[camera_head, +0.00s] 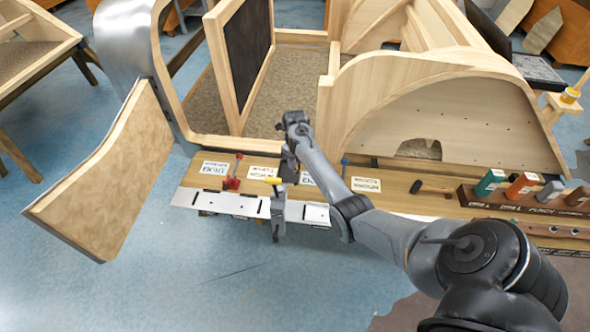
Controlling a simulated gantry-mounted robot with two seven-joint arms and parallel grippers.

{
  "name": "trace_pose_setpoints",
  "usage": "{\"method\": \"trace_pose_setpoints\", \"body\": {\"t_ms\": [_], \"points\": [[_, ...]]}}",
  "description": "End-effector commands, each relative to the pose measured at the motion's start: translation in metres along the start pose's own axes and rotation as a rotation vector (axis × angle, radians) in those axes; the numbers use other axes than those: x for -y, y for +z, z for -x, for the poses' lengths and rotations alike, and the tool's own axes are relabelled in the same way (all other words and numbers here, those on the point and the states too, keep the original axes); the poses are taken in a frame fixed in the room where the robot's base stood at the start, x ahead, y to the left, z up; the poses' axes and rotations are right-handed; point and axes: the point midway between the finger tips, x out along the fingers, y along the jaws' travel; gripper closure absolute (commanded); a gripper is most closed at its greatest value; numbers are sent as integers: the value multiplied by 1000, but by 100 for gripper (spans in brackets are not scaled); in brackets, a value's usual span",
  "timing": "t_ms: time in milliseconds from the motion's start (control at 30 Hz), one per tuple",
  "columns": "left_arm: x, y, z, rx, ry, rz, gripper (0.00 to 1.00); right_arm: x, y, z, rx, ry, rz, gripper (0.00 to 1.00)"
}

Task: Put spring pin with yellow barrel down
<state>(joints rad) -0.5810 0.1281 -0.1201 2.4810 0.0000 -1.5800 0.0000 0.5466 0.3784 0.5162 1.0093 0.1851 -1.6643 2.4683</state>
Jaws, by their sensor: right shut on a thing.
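My right arm reaches in from the lower right, and its gripper (287,172) points down over the front edge of the wooden bench. It is shut on the spring pin with yellow barrel (272,181), of which only the small yellow part shows clearly to the left of the fingers. The pin is just above or at the white metal strip (228,203) along the bench's front edge; I cannot tell whether it touches. The fingertips are small and partly hidden. My left gripper is not in view.
A red-handled tool (232,182) stands left of the gripper, and a blue-tipped tool (344,163) to its right. White labels (366,184) lie on the bench. A hammer (430,188) and a rack of coloured blocks (500,198) are further right. Wooden bodyframes (450,120) stand behind.

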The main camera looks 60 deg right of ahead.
Motion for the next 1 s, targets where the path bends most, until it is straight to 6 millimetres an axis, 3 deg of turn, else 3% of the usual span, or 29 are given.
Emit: {"method": "trace_pose_setpoints", "body": {"t_ms": [300,767,800,933,1000], "points": [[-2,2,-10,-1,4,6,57,0,-1,-36,0,1,0,100],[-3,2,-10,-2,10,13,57,0,-1,-41,0,1,0,100],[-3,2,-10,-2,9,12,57,0,-1,-41,0,1,-1,72],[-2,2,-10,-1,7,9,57,0,-1,-41,0,1,-1,52],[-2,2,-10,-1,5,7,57,0,-1,-41,0,1,-1,51]]}}
